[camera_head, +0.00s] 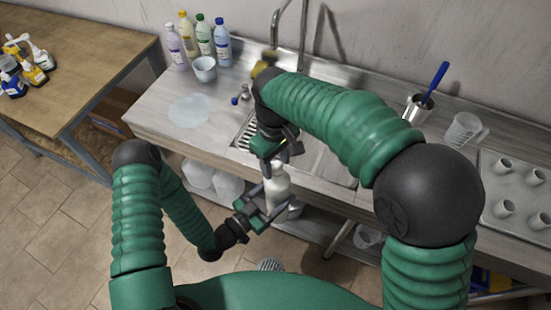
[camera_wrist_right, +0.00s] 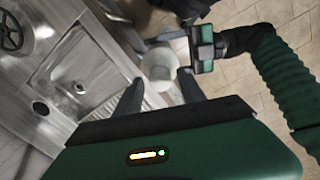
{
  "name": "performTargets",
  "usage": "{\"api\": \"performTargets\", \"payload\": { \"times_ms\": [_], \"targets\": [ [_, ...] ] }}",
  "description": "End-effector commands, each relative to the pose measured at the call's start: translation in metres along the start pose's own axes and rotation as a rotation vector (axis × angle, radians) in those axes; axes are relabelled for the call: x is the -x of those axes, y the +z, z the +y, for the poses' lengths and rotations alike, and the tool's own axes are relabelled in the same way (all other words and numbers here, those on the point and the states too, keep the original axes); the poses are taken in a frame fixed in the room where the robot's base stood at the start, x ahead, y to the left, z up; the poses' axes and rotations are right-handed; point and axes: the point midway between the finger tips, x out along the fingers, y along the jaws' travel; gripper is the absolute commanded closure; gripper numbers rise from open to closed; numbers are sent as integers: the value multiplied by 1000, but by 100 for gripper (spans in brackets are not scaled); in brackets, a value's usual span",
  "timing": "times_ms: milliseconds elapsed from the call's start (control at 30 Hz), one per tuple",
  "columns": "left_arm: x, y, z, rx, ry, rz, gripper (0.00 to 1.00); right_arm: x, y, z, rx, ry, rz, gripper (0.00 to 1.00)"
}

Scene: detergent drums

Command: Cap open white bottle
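The white bottle (camera_head: 277,184) is upright in front of the counter's front edge, held off the floor. My left gripper (camera_head: 264,207) reaches it from the left with its fingers around the body. In the right wrist view the bottle (camera_wrist_right: 159,66) shows beyond my right fingers, with my left gripper (camera_wrist_right: 185,52) at its side. My right gripper (camera_head: 279,158) is just above the bottle, pointing down. Its fingers (camera_wrist_right: 158,84) stand wide apart on both sides of a pale round top. I cannot tell whether that is a cap or the bottle's neck.
The steel counter (camera_head: 160,118) has a sink and tap behind my right arm. Several coloured bottles (camera_head: 203,40) and a white cup (camera_head: 204,69) stand at its back left. A tray of cups (camera_head: 520,188) is at the right. A wooden table (camera_head: 80,60) is at the left.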

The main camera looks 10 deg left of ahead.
Motion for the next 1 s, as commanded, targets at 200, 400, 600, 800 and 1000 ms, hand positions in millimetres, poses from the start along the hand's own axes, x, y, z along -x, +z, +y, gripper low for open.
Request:
{"api": "performTargets", "payload": {
  "times_ms": [200,400,600,800,1000],
  "targets": [
    [-1,-2,0,0,0,5,100,0,0,0,0,0,0,83],
    [0,-2,0,0,0,5,100,0,0,0,-1,0,0,100],
    [0,-2,0,0,0,5,100,0,0,1,-69,1,0,100],
    [0,-2,0,0,0,5,100,0,0,0,-241,0,0,100],
    [0,-2,0,0,0,5,100,0,0,0,-239,0,0,52]
  ]
}}
